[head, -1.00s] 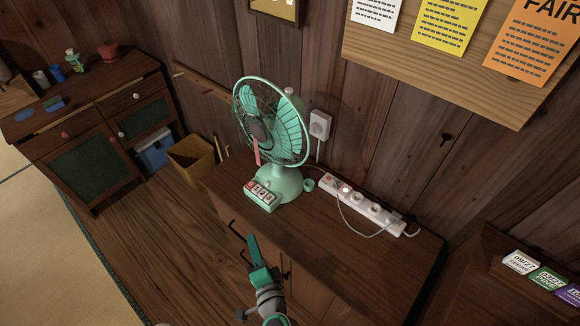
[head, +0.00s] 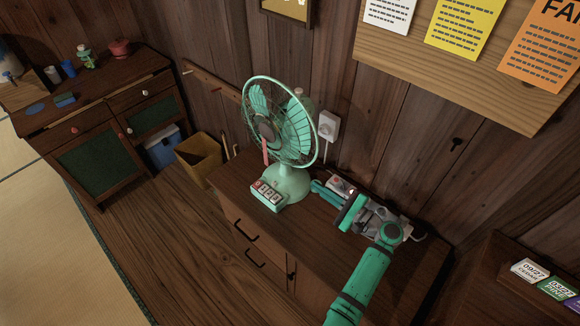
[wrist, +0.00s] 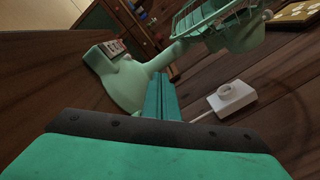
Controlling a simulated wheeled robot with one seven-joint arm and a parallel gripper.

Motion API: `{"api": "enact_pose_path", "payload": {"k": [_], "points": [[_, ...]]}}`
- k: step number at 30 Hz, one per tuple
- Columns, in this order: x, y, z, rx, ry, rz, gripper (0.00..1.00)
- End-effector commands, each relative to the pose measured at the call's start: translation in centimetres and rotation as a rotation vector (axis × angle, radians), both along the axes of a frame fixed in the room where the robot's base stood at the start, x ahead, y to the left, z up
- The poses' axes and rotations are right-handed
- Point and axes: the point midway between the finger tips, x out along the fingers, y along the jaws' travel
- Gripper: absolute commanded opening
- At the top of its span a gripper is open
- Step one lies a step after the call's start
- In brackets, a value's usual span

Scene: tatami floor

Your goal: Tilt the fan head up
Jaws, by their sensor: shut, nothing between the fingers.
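The mint-green fan (head: 281,122) stands upright on the dark wooden cabinet, its round cage facing left and toward me. A red ribbon hangs at its front. Its base (head: 286,186) has a row of buttons at the front. My gripper (head: 320,189) is shut and empty, low over the cabinet just right of the fan's base. In the wrist view my shut fingers (wrist: 161,97) point toward the fan's base and stem (wrist: 133,75), with the lower part of the cage (wrist: 215,22) above. I cannot tell whether the fingertips touch the fan.
A power strip (head: 341,185) lies behind my gripper, partly hidden by it. A yellow bin (head: 199,157) stands on the floor left of the cabinet (head: 232,179). A notice board (head: 440,75) hangs above.

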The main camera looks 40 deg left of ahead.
Motion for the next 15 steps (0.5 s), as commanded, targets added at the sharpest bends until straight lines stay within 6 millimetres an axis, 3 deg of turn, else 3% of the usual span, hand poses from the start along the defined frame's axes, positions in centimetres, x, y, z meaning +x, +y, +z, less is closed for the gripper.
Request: {"api": "enact_pose_path", "payload": {"k": [7, 15], "points": [[1.4, -0.2, 1.2, 0.029, 0.041, 0.014, 0.00], [1.6, 3.9, 1.3, 0.028, 0.039, 0.014, 0.00]]}}
